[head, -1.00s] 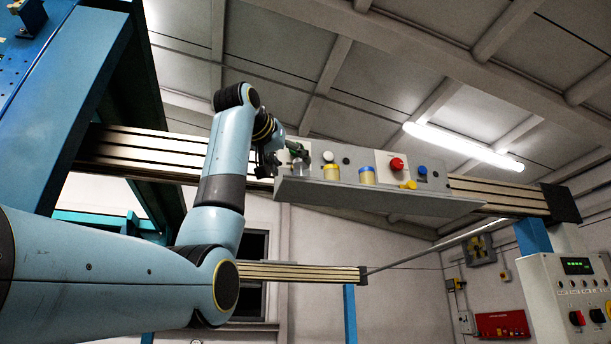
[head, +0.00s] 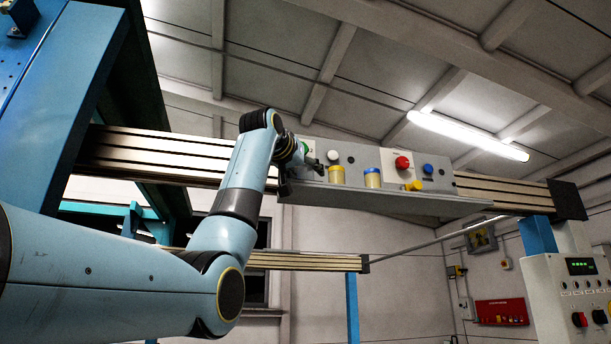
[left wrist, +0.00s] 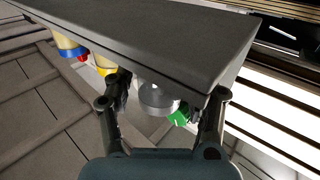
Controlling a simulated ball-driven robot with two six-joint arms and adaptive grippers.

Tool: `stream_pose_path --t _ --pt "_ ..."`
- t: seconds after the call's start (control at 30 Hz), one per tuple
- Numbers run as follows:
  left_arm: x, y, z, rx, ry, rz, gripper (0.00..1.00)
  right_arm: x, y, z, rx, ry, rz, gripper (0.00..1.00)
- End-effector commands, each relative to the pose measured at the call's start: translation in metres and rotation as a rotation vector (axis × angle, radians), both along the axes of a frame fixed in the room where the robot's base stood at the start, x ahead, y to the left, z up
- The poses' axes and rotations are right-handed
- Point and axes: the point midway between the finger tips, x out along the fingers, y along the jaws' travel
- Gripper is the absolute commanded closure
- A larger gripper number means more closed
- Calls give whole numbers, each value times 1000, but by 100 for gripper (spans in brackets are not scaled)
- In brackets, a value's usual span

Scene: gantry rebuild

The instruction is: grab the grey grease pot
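The grey grease pot (left wrist: 158,98) shows in the left wrist view as a round grey pot at the underside of the dark shelf slab, which appears tilted there. My left gripper (left wrist: 167,95) is open, with one finger on each side of the pot and gaps visible on both sides. In the head view my left gripper (head: 312,163) is at the left end of the grey shelf (head: 400,202), beside a yellow-banded pot (head: 336,175). The grey pot is largely hidden there behind the gripper. My right gripper is in neither view.
A panel behind carries a red button (head: 402,162) and a blue button (head: 428,168). A metal rail (head: 500,194) runs behind. Open air lies below the shelf.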

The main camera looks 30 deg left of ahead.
Motion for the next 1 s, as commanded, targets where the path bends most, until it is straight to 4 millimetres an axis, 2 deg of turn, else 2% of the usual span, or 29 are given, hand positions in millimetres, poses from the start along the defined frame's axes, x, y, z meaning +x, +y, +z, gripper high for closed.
stream_pose_path --t 0.03,0.4,0.87,1.0 --pt "0 0 0 0 0 0 53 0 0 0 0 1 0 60" --pt "0 0 1 0 -1 0 99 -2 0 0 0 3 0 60" --pt "-1 0 2 0 -2 0 100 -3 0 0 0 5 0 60" --pt "-1 0 8 0 -4 0 100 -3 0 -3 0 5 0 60"
